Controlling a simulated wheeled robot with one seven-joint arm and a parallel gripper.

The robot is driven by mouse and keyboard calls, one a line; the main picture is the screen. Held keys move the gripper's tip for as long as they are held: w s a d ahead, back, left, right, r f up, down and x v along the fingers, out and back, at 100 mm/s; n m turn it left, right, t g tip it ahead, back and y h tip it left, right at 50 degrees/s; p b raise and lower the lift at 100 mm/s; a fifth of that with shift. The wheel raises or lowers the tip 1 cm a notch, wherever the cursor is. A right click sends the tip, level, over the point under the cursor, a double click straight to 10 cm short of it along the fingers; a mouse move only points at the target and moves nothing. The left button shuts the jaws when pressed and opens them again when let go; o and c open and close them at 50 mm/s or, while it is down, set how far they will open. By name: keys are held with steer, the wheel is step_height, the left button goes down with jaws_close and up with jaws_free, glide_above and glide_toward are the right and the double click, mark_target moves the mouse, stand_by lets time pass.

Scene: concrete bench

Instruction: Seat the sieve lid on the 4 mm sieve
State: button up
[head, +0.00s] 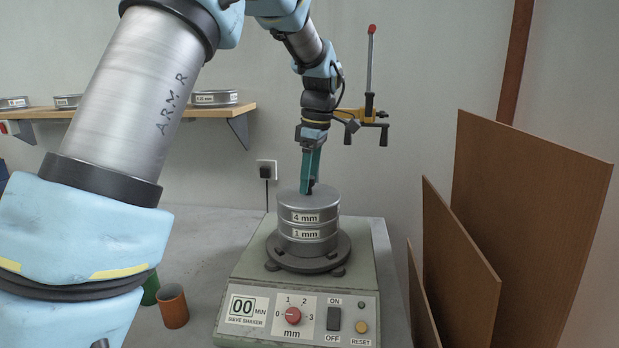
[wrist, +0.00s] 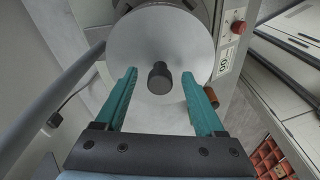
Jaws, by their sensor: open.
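The sieve lid (wrist: 158,38) is a round grey disc with a black knob (wrist: 159,78) at its middle. In the head view the lid (head: 322,195) lies on top of the 4 mm sieve (head: 308,217) and looks level, with no gap that I can see. The 1 mm sieve (head: 307,235) is under the 4 mm sieve. My gripper (head: 309,189) points down at the lid. In the wrist view its teal fingers (wrist: 160,76) are open, one on each side of the knob and apart from it. The far side of the rim is hidden.
The stack stands on the sieve shaker (head: 250,262), with its control panel in front. Brown boards (head: 530,215) lean at right. An orange cup (head: 173,307) and a green one (head: 150,290) stand at left. A wall shelf (head: 240,107) holds more sieves.

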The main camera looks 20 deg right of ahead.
mark_target(315, 195)
step_height(315, 195, up, 11)
steer(key=d+b, duration=0.1)
steer(key=b, duration=0.1)
steer(key=shift+s, duration=0.45)
steer(key=shift+f, duration=0.15)
steer(key=a+f+m+h, duration=0.1)
steer(key=a+f+m, duration=0.2)
steer(key=a+f, duration=0.5)
steer(key=a+f+m, duration=0.2)
steer(key=a+f, duration=0.2)
steer(key=a, duration=0.8)
steer(key=s+a+f+m, duration=0.6)
steer(key=s+a+f, duration=0.4)
steer(key=a, duration=0.4)
steer(key=shift+s+f+t, duration=0.2)
steer(key=shift+s+t, duration=0.2)
steer(key=shift+s, duration=0.2)
steer(key=shift+c, duration=0.2)
